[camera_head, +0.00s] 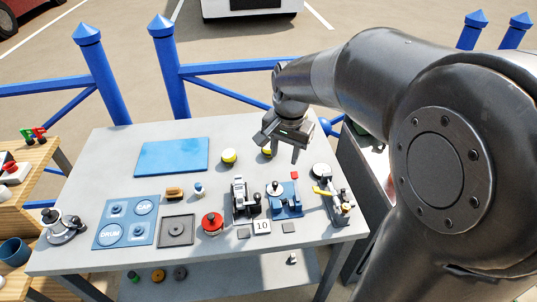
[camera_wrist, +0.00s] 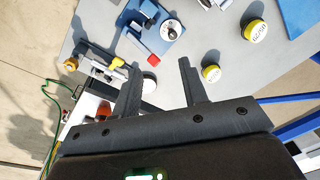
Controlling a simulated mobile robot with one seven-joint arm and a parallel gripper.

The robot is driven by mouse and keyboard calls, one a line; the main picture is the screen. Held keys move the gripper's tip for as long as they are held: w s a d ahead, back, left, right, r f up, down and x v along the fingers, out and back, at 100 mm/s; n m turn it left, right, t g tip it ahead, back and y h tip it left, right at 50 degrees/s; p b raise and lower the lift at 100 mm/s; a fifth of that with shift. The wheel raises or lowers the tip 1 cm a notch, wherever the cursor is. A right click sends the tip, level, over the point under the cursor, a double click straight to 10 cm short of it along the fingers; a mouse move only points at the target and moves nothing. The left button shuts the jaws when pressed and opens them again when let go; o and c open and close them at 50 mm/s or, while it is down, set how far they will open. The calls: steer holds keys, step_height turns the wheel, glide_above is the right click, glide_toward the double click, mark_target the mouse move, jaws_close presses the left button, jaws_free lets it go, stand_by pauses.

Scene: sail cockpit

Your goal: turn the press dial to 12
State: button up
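A blue press-like device (camera_head: 287,205) stands on the grey table right of centre. It carries a white round dial (camera_head: 275,188) with a dark knob; the dial also shows in the wrist view (camera_wrist: 173,30) near the top. I cannot read its setting. A card marked 10 (camera_head: 262,226) stands in front. A black and silver device (camera_head: 241,200) is just left of it; I cannot tell for certain which one is the press. My gripper (camera_head: 278,150) hangs above the table behind the blue device.
A lever device with a yellow handle (camera_head: 329,190) is to the right. A red round container (camera_head: 212,223), a dark tray (camera_head: 177,230) and a blue board (camera_head: 127,222) lie left. A blue mat (camera_head: 172,157) is empty.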

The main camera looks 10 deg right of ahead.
steer(key=m+g, duration=0.1)
steer(key=m, duration=0.1)
glide_above(275, 183)
step_height(275, 183, down, 5)
step_height(275, 183, down, 11)
steer(key=shift+r, duration=0.1)
steer(key=shift+c, duration=0.2)
jaws_close()
